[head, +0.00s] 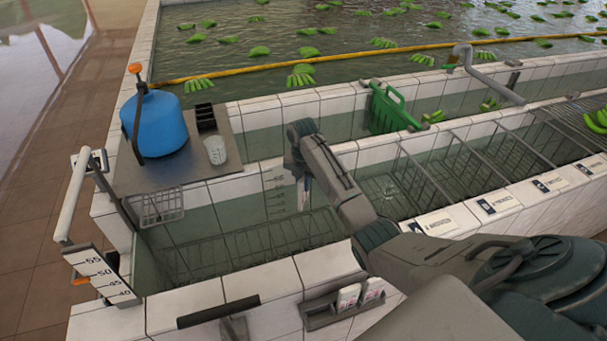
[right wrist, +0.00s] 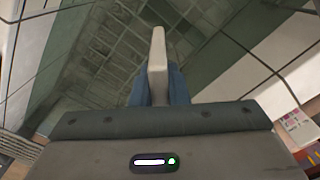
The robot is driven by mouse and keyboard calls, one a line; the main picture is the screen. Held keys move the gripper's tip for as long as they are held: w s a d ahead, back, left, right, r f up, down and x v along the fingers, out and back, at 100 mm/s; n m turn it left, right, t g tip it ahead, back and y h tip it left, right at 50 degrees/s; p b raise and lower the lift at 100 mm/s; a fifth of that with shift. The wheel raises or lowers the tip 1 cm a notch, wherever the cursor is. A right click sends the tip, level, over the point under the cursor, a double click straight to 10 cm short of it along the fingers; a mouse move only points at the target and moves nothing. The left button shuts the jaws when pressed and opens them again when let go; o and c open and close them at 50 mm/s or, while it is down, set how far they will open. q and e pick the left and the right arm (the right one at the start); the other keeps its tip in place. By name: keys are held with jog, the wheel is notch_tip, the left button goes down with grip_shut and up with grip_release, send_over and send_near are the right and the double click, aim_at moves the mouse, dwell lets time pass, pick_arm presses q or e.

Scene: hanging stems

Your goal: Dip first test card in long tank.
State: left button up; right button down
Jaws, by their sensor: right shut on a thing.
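My right gripper (head: 305,185) points down over the open water at the near left end of the long tank (head: 230,195). In the right wrist view its blue fingertips (right wrist: 158,88) are shut on a pale narrow strip, which I take to be the first test card (right wrist: 157,50). The strip sticks out past the fingertips with the tank's water and grid behind it. I cannot tell whether its tip touches the water. In the head view the card is too small to make out clearly. My left gripper is not in view.
A holder (head: 323,314) with two white cards (head: 348,297) sits on the near tiled wall. A blue container (head: 158,122) and a clear cup (head: 215,150) stand on the metal shelf at left. Wire dividers (head: 425,175) cross the tank at right.

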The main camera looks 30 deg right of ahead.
aim_at(304, 207)
notch_tip(304, 207, down, 6)
jog(key=shift+d+r, duration=0.1)
jog(key=shift+r, duration=0.15)
notch_tip(304, 207, down, 6)
jog(key=b, duration=0.6)
jog(key=shift+f, duration=0.2)
jog(key=shift+f+b, duration=0.85)
jog(key=shift+b, duration=0.3)
jog(key=shift+r, duration=0.1)
